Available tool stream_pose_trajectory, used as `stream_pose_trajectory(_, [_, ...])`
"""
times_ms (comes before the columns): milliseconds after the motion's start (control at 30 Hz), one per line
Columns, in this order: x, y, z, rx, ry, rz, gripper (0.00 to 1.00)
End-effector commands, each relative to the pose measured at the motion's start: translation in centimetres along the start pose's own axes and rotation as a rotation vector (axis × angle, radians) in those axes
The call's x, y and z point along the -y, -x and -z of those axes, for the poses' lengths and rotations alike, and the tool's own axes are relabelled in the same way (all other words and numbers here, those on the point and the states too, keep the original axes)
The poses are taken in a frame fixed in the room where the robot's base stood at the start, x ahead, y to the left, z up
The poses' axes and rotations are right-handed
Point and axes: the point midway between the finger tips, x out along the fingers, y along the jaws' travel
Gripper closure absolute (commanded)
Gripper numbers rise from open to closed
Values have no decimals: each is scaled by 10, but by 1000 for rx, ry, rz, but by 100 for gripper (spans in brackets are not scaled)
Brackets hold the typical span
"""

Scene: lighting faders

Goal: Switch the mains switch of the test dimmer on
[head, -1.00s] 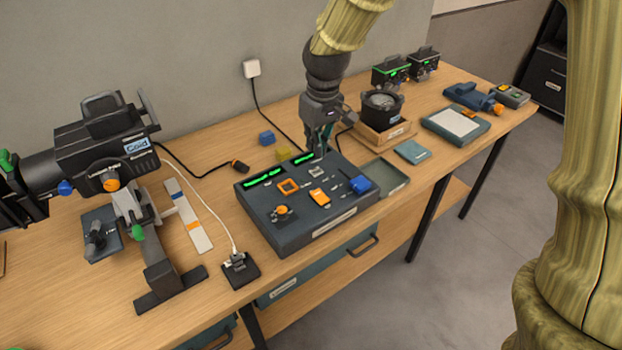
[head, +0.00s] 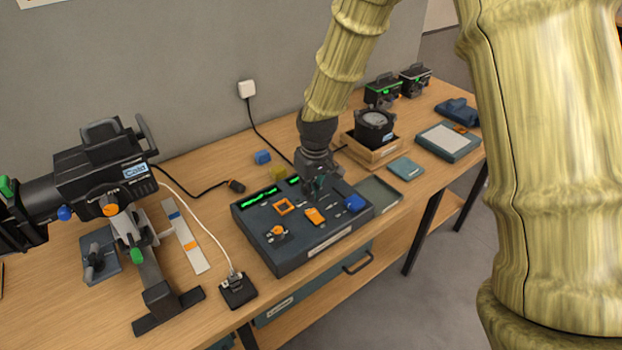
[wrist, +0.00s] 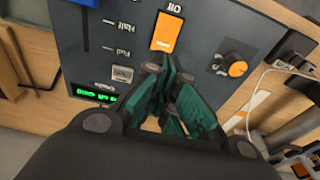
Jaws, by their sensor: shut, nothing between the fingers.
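The test dimmer appears to be the dark console (head: 290,257) on the bench, with an orange rocker switch (head: 314,215) on its top panel. In the wrist view the orange switch (wrist: 166,32) has a label reading "Off", upside down, at its far end. My gripper (head: 319,188) is over the panel, just behind the switch. In the wrist view my gripper (wrist: 168,72) has its teal fingers shut and empty, with tips close to the near end of the switch. I cannot tell whether they touch it.
A blue slider cap (head: 355,203) is right of the switch. A tray (head: 378,192) and a boxed lamp (head: 374,127) stand to the right, a large spotlight (head: 100,160) to the left.

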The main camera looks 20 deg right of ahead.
Motion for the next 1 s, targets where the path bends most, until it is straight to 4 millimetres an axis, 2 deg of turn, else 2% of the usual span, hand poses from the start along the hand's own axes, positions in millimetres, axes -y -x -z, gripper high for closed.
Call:
stream_pose_trajectory(300, [0, -31, -1, 3, 0, 1, 100])
stream_pose_trajectory(500, [0, -44, 0, 1, 0, 0, 100])
stream_pose_trajectory(1000, [0, -50, -1, 1, 0, 0, 100])
